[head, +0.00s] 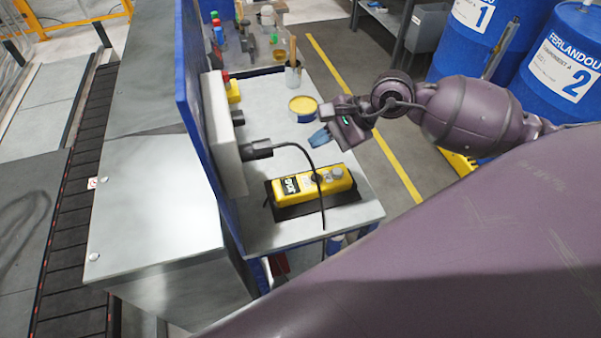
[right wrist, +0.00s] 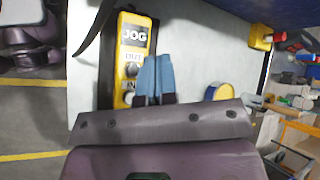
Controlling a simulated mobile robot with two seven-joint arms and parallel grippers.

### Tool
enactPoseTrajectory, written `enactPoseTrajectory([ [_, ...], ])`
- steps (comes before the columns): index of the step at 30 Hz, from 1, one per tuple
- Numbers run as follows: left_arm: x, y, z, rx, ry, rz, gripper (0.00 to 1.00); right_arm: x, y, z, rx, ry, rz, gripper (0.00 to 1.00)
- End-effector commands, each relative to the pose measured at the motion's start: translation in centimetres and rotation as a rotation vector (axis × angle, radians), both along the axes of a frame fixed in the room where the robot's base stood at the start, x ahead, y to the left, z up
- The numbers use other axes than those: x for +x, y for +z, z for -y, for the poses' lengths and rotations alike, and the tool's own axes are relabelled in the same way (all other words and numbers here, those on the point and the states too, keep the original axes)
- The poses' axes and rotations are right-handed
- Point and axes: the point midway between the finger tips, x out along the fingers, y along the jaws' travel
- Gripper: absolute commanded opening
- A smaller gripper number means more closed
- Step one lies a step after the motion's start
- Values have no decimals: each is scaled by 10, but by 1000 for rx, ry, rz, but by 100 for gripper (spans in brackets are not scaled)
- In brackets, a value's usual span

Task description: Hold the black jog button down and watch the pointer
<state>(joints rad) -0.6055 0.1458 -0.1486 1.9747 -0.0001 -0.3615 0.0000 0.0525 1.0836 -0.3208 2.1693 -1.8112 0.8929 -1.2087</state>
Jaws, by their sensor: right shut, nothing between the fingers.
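The yellow jog pendant (head: 295,186) lies on a dark mat on the grey bench, and a black cable crosses over it. In the right wrist view the pendant (right wrist: 135,52) shows a JOG label, a dark button (right wrist: 131,71) under the word OUT and a paler button by IN, partly hidden. My right gripper (head: 320,138) is shut and empty, behind the pendant and apart from it in the head view. Its blue fingers (right wrist: 157,66) overlap the pendant's right edge in the wrist view. I cannot make out a pointer. My left gripper is not in view.
A grey box (head: 222,135) on a blue panel (head: 190,75) stands at the bench's left, with a cable plug sticking out. A yellow-topped tin (head: 303,105) and a cup with a brush (head: 293,74) stand behind my gripper. Blue drums (head: 555,80) stand at the right.

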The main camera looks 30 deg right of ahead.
Motion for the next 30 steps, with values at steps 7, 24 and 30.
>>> enactPoseTrajectory([
  [7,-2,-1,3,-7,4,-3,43,0,0,1,-4,2,0,0],
  [24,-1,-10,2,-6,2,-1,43,0,-21,0,-2,0,0,0],
  [30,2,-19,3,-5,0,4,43,0,-45,0,-1,-1,-1,0],
])
